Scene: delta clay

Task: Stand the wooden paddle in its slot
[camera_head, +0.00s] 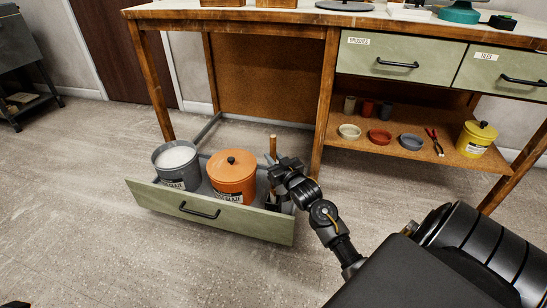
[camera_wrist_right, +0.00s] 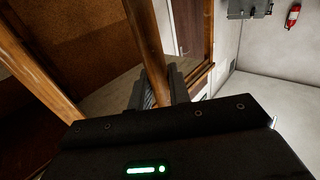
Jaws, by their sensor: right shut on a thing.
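The wooden paddle (camera_head: 273,147) stands roughly upright at the right end of the open low drawer (camera_head: 165,205); only its upper handle shows in the head view. My right gripper (camera_head: 276,167) is shut on the handle, above the drawer's right end. In the right wrist view the paddle (camera_wrist_right: 146,40) runs as a brown shaft between the two dark fingers (camera_wrist_right: 160,88). The paddle's lower end and the slot are hidden or too dark to make out, so I cannot tell whether it is seated.
A grey tub (camera_head: 177,166) and an orange lidded tub (camera_head: 231,176) stand in the drawer, left of the paddle. A wooden table leg (camera_head: 325,105) rises close to the right of my gripper. Bowls, pliers and a yellow tub (camera_head: 475,139) sit on the low shelf.

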